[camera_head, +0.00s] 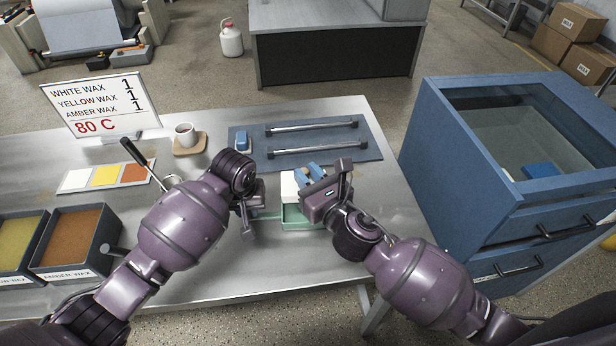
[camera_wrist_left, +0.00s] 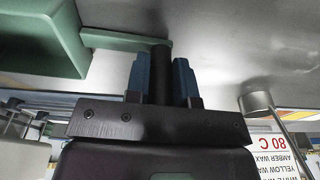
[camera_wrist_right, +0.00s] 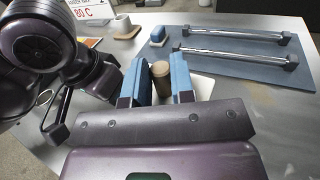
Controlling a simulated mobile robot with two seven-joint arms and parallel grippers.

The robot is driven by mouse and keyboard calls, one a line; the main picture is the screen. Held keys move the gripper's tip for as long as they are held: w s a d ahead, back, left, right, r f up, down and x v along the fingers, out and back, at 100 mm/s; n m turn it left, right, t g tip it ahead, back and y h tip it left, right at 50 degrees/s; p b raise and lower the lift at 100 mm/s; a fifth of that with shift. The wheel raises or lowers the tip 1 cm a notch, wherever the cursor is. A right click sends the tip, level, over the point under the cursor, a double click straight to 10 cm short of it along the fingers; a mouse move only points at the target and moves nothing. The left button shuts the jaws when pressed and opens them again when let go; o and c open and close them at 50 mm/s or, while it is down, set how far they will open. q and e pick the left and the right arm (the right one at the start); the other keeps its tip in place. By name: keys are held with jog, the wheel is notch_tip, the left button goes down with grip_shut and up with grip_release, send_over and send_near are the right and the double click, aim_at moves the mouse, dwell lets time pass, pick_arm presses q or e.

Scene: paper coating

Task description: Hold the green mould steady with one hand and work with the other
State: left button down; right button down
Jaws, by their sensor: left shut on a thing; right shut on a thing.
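The green mould (camera_head: 297,223) sits at the front middle of the metal table, its side handle (camera_head: 268,214) pointing left. It also shows in the left wrist view (camera_wrist_left: 45,38). My left gripper (camera_wrist_left: 161,75) is shut on the dark grip at the end of that handle. My right gripper (camera_wrist_right: 158,78) is over the mould, shut on a brown cylindrical handle (camera_wrist_right: 160,69) between its blue fingers. A white piece (camera_head: 289,187) shows beside the right gripper at the mould's back. The right gripper hides what is under the brown handle and part of the mould.
A blue board (camera_head: 345,154) with two metal rods and a small blue block (camera_head: 241,141) lies behind. A cup (camera_head: 186,136) on a coaster, a colour card (camera_head: 103,177) and wax trays (camera_head: 72,240) stand left. A blue cabinet (camera_head: 470,190) stands right of the table.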

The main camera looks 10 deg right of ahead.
pick_arm(q)
jog(key=c, duration=0.9)
grip_release()
jog(key=r, duration=0.4)
jog(key=s+r, duration=0.1)
jog(key=r, duration=0.7)
jog(key=shift+s+a, duration=0.1)
jog(key=shift+s, duration=0.3)
